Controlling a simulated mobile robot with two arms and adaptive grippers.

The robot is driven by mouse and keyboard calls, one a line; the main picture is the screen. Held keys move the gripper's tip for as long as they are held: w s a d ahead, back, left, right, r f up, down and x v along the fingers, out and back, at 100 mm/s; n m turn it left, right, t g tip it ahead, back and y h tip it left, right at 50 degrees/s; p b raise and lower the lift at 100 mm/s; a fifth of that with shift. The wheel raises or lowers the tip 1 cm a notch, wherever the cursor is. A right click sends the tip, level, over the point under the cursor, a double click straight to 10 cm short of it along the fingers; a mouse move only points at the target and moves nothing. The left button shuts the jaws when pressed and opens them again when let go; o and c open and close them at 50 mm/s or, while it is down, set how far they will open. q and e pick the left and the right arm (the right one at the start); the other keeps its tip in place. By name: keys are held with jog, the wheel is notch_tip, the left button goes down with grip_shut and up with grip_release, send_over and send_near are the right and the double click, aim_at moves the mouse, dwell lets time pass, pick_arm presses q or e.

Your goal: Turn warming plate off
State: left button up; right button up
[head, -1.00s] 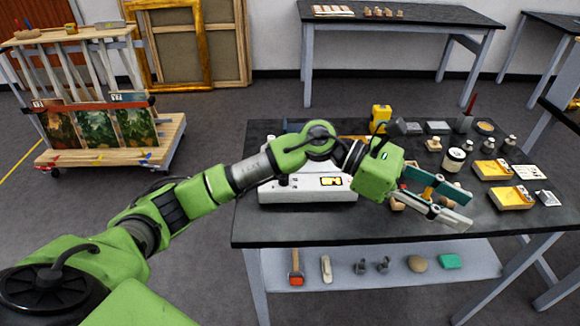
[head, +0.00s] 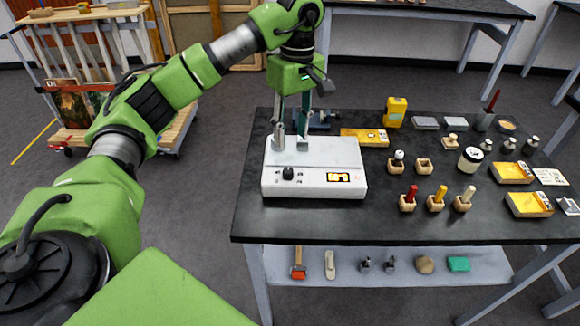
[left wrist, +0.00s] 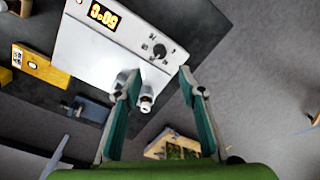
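The warming plate (head: 325,160) is a white box at the left of the dark table. Its front has a lit yellow display (head: 338,177) and a black knob (head: 288,173) to the left of it. In the left wrist view the plate (left wrist: 95,50) appears turned over, with the lit display (left wrist: 102,16) and the knob (left wrist: 159,51). My left gripper (head: 291,141) points down over the plate's back left part, behind the knob. Its fingers (left wrist: 155,78) are spread with nothing gripped. Whether the fingertips touch the plate is unclear. My right gripper is out of view.
A small metallic piece (left wrist: 146,103) shows between the fingers in the left wrist view. A yellow box (head: 364,138) lies behind the plate. Wooden blocks with coloured handles (head: 437,200), a jar (head: 470,160) and yellow packs (head: 529,204) stand right. The table front is clear.

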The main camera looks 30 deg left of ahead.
aim_at(289, 171)
pick_arm(q)
jog(key=f, duration=0.3)
jog(key=f+p, duration=0.1)
jog(key=f, duration=0.2)
jog(key=f+p, duration=0.1)
jog(key=f, duration=0.3)
jog(key=shift+s+a, duration=0.1)
jog(key=shift+s, duration=0.2)
jog(key=shift+f, duration=0.7)
grip_shut()
